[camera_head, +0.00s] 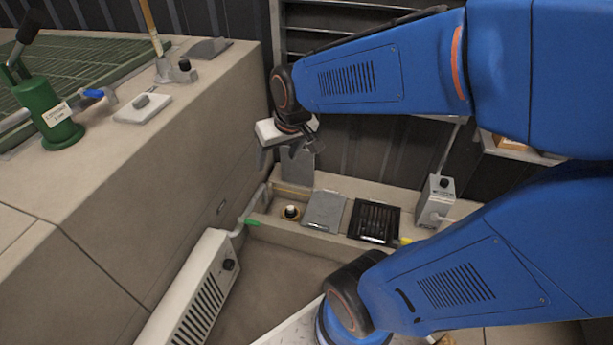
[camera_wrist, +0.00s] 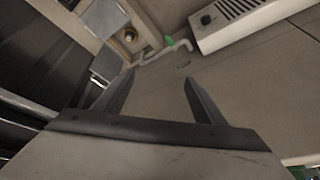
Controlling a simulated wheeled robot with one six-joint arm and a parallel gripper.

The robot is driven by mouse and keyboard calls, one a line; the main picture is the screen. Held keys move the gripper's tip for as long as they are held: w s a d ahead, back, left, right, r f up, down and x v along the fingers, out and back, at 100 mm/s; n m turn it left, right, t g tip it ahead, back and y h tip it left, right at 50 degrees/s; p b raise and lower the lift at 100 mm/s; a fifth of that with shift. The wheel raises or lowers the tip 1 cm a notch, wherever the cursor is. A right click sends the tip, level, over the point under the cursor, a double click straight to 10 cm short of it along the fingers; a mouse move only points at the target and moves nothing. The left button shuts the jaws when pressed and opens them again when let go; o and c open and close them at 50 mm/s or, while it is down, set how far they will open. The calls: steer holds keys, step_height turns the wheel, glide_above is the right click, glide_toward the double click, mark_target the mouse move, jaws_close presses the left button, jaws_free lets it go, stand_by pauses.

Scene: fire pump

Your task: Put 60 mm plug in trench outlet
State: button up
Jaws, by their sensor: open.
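My gripper (camera_head: 283,157) is open and empty, above the left end of the floor trench (camera_head: 270,210). Its two spread fingers also show in the wrist view (camera_wrist: 158,78). In the open left section of the trench stands a small round brass-coloured fitting with a dark top (camera_head: 291,212); it also shows in the wrist view (camera_wrist: 129,36), beyond the fingertips and apart from them. I cannot tell whether this is the outlet or a plug. I cannot clearly identify the 60 mm plug; a small black-knobbed piece (camera_head: 184,66) stands on the concrete ledge.
A grey cover plate (camera_head: 325,211) and black grate (camera_head: 374,221) lie over the trench. A pipe with a green handle (camera_head: 251,222) meets its left end. A white vented heater (camera_head: 197,290) stands along the concrete block (camera_head: 150,185). A green hand pump (camera_head: 56,126) stands on top.

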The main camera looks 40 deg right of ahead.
steer(key=s+r+n, duration=0.1)
steer(key=s+r, duration=0.3)
steer(key=s, duration=0.9)
steer(key=shift+s+a, duration=0.3)
steer(key=shift+a, duration=0.05)
stand_by(0.4)
